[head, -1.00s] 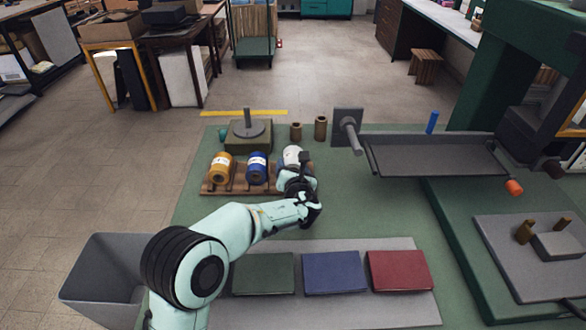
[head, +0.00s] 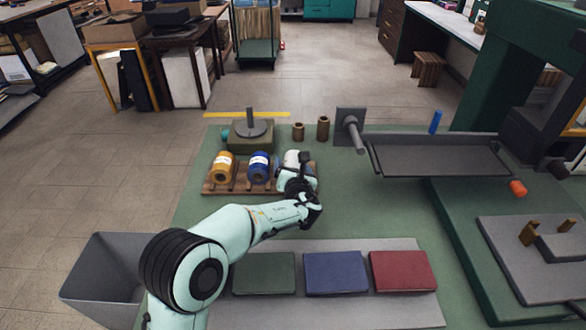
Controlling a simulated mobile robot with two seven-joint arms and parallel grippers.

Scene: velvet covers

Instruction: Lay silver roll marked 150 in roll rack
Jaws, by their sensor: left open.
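The wooden roll rack (head: 211,190) stands on the green bench and holds an orange-gold roll (head: 223,166) in its left place and a blue roll (head: 258,167) in its middle place. A pale silver-white roll (head: 290,157) is at the right place, partly hidden by my gripper; its marking cannot be read. My left gripper (head: 300,165) is open at this roll, close over its right and near side. Whether its fingers touch the roll is hidden. My right gripper is not in view.
A green block with a grey post (head: 252,130) and two brown cores (head: 323,128) stand behind the rack. A grey spindle (head: 355,135) and tray (head: 438,155) are to the right. Green, blue and red covers (head: 403,271) lie in front. A grey bin (head: 100,270) is at left.

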